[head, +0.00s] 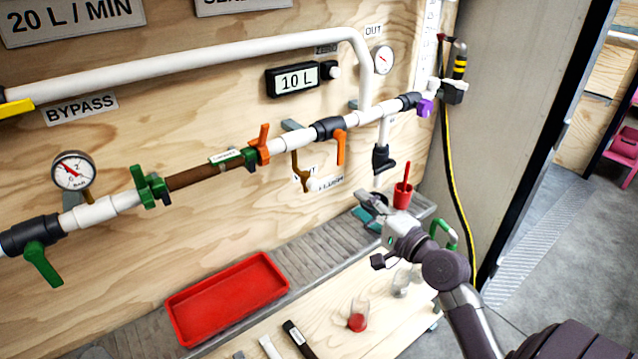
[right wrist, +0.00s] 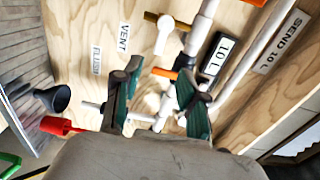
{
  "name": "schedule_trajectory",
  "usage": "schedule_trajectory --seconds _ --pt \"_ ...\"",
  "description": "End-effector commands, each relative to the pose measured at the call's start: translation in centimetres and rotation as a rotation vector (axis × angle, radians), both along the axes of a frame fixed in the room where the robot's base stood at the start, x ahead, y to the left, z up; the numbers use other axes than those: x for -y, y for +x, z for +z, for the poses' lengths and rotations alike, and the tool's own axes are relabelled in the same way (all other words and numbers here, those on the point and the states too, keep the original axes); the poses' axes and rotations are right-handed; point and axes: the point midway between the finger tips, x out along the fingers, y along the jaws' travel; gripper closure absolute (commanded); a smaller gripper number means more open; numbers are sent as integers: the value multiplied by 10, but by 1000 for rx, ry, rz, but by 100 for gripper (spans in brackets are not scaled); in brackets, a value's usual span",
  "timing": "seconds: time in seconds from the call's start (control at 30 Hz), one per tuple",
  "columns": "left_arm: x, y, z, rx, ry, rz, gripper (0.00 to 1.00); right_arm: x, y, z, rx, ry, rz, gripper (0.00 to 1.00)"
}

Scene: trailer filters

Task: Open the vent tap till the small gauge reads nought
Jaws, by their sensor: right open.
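The vent tap (head: 296,163), with a brass-brown handle, hangs under the pipe in front of the VENT label. In the right wrist view its brass handle (right wrist: 166,21) lies near the VENT label (right wrist: 123,38), beyond my fingers. A small round OUT gauge (head: 383,60) is at the upper right; its reading is too small to tell. A larger dial gauge (head: 74,171) is at the left, its needle off to the upper left. My right gripper (head: 366,211) is open and empty, below and right of the tap, apart from it. My left gripper is not in view.
An orange lever (head: 340,147) hangs right of the tap. A red tray (head: 228,297) stands on the grey ledge. A 10 L display (head: 292,80) is above the pipe.

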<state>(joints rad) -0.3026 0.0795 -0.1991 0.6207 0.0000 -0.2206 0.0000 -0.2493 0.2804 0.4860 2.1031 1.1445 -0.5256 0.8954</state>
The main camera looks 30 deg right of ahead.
Motion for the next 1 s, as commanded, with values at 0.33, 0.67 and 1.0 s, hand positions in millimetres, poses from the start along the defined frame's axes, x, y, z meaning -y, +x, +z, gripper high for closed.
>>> schedule_trajectory --seconds 0.33,0.67,1.0 --pt "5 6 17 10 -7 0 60 -7 73 3 0 0 0 58" --pt "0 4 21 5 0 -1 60 -10 119 0 -2 -2 -1 58" --pt "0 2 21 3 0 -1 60 -10 124 -1 -3 -3 -1 58"
